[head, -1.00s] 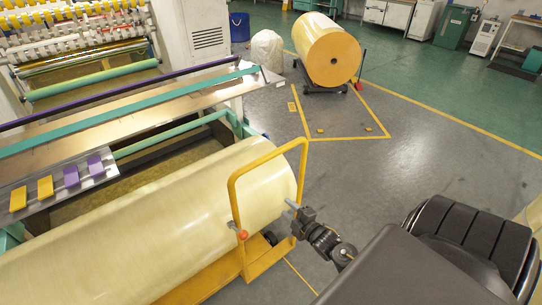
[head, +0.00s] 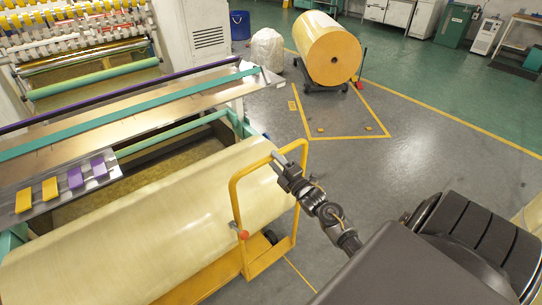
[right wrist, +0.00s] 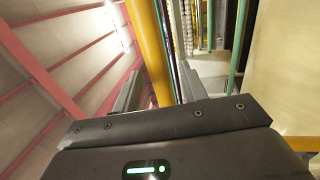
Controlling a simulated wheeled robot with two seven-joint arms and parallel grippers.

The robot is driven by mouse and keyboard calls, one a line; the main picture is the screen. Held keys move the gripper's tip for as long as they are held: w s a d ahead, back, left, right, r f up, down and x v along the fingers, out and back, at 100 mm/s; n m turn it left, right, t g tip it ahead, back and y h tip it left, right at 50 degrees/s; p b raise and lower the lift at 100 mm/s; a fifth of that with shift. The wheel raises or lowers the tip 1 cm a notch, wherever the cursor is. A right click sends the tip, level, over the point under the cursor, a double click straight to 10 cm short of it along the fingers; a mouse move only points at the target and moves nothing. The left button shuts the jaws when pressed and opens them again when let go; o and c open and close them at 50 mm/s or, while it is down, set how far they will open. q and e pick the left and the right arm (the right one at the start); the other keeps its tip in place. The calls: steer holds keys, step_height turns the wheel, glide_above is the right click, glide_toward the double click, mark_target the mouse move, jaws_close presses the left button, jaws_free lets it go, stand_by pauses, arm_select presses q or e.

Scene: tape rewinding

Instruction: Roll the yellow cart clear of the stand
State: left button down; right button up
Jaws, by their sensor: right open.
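The yellow cart (head: 266,256) stands at the lower middle of the head view, with an upright yellow loop handle (head: 233,205). A large pale-yellow roll (head: 130,235) lies along it, next to the teal-framed stand (head: 240,122) of the machine. My right gripper (head: 278,160) is at the handle's top bar, with its fingers open. In the right wrist view the yellow bar (right wrist: 148,45) runs between the two open fingers (right wrist: 155,90). I cannot tell whether either finger touches it. My left gripper is not in view.
Open grey floor (head: 370,180) lies to the right of the cart. Yellow floor lines mark a bay (head: 345,138) farther back, with an orange-yellow roll (head: 328,48) on a dark dolly behind it.

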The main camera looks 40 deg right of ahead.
steer(key=shift+w+r, duration=0.25)
steer(key=shift+w, duration=1)
steer(key=shift+c, duration=0.4)
jaws_close()
